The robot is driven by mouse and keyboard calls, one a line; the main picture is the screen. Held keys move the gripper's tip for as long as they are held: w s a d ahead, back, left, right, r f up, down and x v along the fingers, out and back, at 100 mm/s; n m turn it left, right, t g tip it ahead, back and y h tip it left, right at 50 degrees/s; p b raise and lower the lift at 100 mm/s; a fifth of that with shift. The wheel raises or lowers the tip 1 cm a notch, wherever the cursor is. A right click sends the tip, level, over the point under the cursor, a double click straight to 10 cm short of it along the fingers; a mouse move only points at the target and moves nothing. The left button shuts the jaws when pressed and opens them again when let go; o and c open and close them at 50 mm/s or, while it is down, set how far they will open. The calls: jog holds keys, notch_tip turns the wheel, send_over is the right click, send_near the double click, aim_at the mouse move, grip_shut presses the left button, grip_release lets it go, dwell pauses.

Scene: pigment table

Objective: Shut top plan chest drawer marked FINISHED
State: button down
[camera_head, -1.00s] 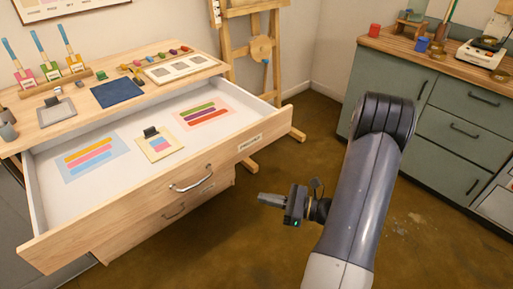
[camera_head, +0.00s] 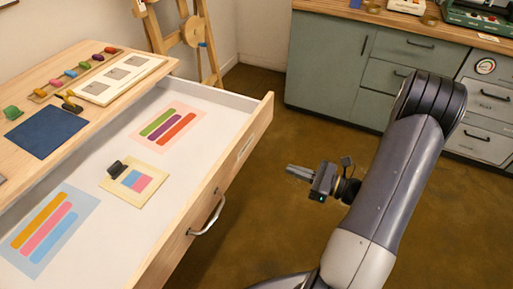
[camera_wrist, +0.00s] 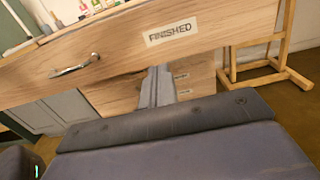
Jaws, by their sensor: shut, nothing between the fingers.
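The top drawer (camera_head: 232,104) of the plan chest stands pulled far out. Its front carries a metal bow handle (camera_head: 208,216). The label FINISHED (camera_wrist: 169,33) reads clearly on the drawer front (camera_wrist: 215,26) in the wrist view, where the handle (camera_wrist: 75,66) shows to the left. Inside lie colour-striped sheets (camera_head: 167,129) and a small card with a black clip (camera_head: 134,179). My gripper (camera_head: 292,171) is shut and empty, out in front of the drawer and apart from it. In the wrist view its fingers (camera_wrist: 158,82) point toward the chest, below the label.
The chest top (camera_head: 70,69) holds a blue cloth (camera_head: 46,132), a palette and several pigment pieces. A wooden easel (camera_head: 190,38) stands behind the chest. Green cabinets (camera_head: 330,62) line the back wall. The brown floor (camera_head: 275,120) between drawer and cabinets is clear.

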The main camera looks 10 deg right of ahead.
aim_at(243, 152)
jog(key=p+x, duration=0.1)
jog(key=x, duration=1.3)
